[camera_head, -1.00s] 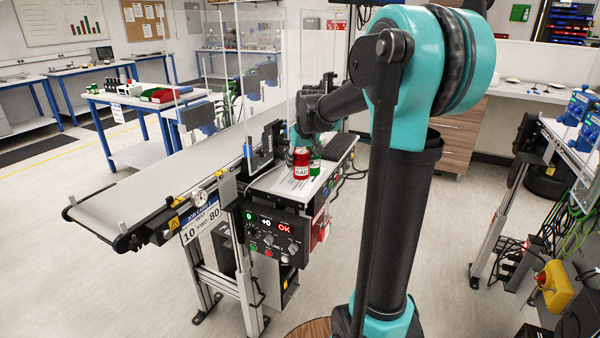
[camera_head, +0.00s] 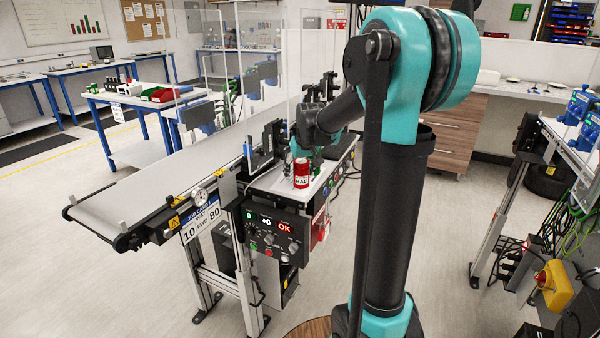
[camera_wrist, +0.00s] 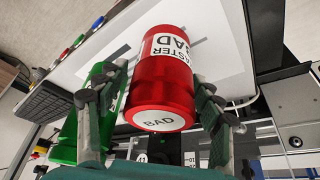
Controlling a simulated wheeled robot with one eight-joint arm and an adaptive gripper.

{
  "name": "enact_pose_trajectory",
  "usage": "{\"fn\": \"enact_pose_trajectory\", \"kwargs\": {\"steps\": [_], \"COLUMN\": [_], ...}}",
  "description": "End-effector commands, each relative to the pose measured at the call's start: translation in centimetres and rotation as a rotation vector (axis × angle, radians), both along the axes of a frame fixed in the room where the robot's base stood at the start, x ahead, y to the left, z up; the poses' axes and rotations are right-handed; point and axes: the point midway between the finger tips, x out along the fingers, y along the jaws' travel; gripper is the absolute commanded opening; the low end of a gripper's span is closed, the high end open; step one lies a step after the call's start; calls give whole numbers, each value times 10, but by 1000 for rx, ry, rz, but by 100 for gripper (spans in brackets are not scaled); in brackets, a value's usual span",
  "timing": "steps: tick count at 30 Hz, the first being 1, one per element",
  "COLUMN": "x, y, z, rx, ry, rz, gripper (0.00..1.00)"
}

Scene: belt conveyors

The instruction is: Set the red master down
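The red master (camera_head: 301,172) is a red can with a white label reading BAD, upright at the inspection plate (camera_head: 327,178) beside the belt. I cannot tell whether its base touches the plate. In the wrist view the can (camera_wrist: 160,95) lies between the two fingers of my gripper (camera_wrist: 160,104), with its BAD-marked end facing the camera. The fingers close in on both sides of it. In the head view my gripper (camera_head: 303,150) is at and behind the can, partly hidden by it and by my arm.
A green can (camera_wrist: 92,125) stands close by, behind the left finger in the wrist view. The conveyor belt (camera_head: 150,190) runs along the left, with a black sensor bracket (camera_head: 265,150) by the can.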

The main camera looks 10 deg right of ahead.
Motion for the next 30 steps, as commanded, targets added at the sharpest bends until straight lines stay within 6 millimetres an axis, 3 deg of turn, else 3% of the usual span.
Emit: {"fn": "enact_pose_trajectory", "kwargs": {"steps": [8,21,30], "x": [-2,-33,-45], "y": [0,-6,-7], "z": [8,84,112], "rx": [0,0,0], "ry": [0,0,0], "rz": [0,0,0], "gripper": [67,67,67]}}
